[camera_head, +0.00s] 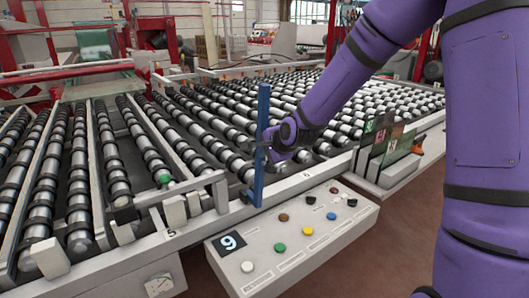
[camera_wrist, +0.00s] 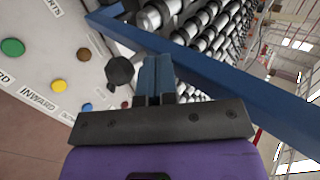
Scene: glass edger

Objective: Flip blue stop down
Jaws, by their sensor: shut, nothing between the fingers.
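The blue stop (camera_head: 262,145) is a tall, narrow bar standing upright at the front edge of the roller table, left of my gripper. In the wrist view the blue stop (camera_wrist: 225,80) runs diagonally from upper left to right, just beyond the fingertips. My gripper (camera_head: 271,148) is shut and empty, close beside the upright bar at about mid-height. In the wrist view my gripper (camera_wrist: 155,68) shows its two fingers together near the bar. I cannot tell whether they touch it.
A control box (camera_head: 300,240) with several coloured buttons and a "9" label sits in front of the table, below my gripper. The roller table (camera_head: 200,115) spreads behind the stop. Glass pieces (camera_head: 385,140) stand in a rack to the right. A dark round knob (camera_wrist: 120,70) is left of the fingers.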

